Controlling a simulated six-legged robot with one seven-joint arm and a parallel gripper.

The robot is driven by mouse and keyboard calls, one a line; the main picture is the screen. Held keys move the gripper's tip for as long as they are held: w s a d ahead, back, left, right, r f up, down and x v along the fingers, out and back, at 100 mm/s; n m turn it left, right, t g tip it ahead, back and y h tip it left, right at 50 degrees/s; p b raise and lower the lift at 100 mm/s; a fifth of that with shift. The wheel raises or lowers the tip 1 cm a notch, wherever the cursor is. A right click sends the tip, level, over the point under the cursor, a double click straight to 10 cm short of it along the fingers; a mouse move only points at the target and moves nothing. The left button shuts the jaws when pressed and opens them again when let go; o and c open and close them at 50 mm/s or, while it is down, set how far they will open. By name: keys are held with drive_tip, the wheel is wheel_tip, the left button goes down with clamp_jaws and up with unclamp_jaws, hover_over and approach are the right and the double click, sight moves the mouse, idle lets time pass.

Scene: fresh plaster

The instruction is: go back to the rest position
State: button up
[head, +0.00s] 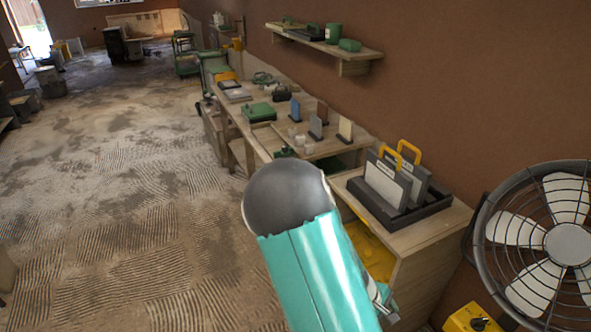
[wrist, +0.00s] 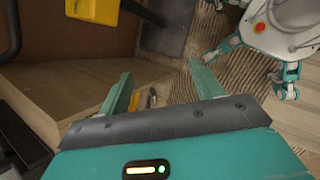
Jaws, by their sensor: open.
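My gripper (wrist: 162,78) shows in the wrist view with its two teal fingers spread apart and nothing held between them. It is over or beside a pale wooden surface (wrist: 60,85); its exact height cannot be told. In the head view my teal arm with its grey rounded joint covers the lower middle, and the gripper is mostly hidden behind it. Past the arm stands a wooden bench end with a dark tray (head: 435,208) holding grey plates with yellow handles (head: 387,183).
A large fan (head: 567,243) stands at the right, with a yellow box (head: 470,318) below it. The workbench (head: 258,132) runs along the brown wall under a shelf (head: 355,56). Ridged floor (head: 110,200) at the left is open. A yellow object (wrist: 95,8) shows in the wrist view.

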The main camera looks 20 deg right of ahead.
drive_tip(key=w+a+r+m+t+y, duration=0.2)
drive_tip(key=a+r, duration=0.4)
drive_tip(key=r, duration=0.2)
drive_tip(key=w+a+r+m+t+y, duration=0.2)
drive_tip(key=a+r, duration=0.4)
drive_tip(key=r, duration=0.1)
drive_tip(key=s+a+r+m+t+y, duration=0.1)
drive_tip(key=s+a+r+t, duration=0.1)
drive_tip(key=r, duration=0.7)
drive_tip(key=s+a+r+m+t+y, duration=0.1)
drive_tip(key=s+a+r, duration=0.4)
drive_tip(key=r, duration=0.5)
drive_tip(key=shift+s+a+t, duration=0.3)
drive_tip(key=shift+a+t, duration=0.3)
drive_tip(key=shift+a, duration=0.2)
